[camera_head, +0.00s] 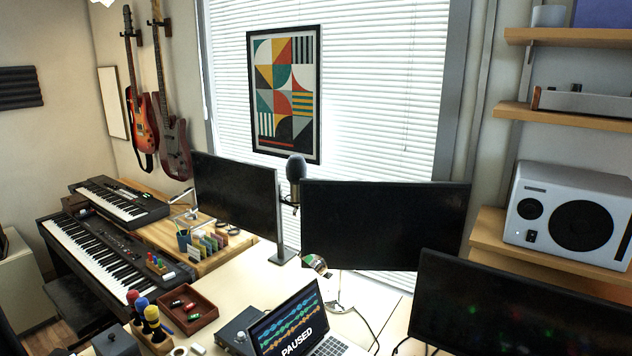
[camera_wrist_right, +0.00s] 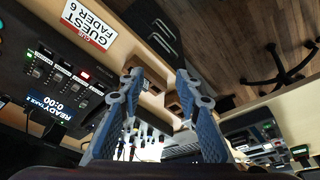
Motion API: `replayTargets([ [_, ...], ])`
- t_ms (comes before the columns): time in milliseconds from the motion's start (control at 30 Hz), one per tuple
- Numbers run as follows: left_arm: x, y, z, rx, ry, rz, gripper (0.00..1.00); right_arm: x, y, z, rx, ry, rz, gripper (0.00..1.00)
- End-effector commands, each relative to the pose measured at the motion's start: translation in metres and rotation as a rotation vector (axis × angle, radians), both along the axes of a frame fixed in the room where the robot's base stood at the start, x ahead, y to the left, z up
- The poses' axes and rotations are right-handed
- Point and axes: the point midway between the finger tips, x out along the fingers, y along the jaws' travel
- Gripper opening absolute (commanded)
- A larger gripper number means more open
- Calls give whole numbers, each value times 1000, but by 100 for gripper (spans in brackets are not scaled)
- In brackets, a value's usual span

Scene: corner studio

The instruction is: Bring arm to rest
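My right gripper (camera_wrist_right: 158,80) shows in the right wrist view, its two blue-padded fingers spread apart. I see nothing held between the fingertips. Beyond them are a pale desk edge and some small brown blocks, and I cannot tell their distance. Neither gripper shows in the head view, and my left gripper is in neither view.
In the right wrist view, a dark fader panel (camera_wrist_right: 55,75) and a "GUEST FADER 6" label (camera_wrist_right: 88,22) lie left, wooden floor (camera_wrist_right: 222,45) right. The head view shows monitors (camera_head: 385,222), keyboards (camera_head: 112,262), a laptop (camera_head: 290,325), a red-brown tray (camera_head: 188,310) and colored-top microphones (camera_head: 152,318).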

Motion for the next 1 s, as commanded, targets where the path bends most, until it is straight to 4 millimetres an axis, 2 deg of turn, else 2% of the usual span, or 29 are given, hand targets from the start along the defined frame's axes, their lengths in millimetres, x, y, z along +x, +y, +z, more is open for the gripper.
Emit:
replayTargets([
  [33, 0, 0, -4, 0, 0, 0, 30, 1, 0, -15, 0, 8, 0, 31],
  [267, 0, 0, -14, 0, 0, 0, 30, 4, 2, -82, -1, 31, 1, 31],
  [367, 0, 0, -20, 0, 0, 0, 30, 2, 2, -121, -2, 46, 3, 31],
  [567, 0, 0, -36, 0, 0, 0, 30, -16, 1, -222, -5, 83, 9, 31],
  [700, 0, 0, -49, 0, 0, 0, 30, -44, -4, -297, -8, 113, 15, 31],
  [800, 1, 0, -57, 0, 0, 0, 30, -70, -7, -344, -11, 133, 20, 31],
  [900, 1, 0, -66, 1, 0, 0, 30, -102, -12, -387, -14, 153, 25, 31],
  [1000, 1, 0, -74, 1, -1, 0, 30, -134, -18, -421, -17, 172, 29, 31],
])
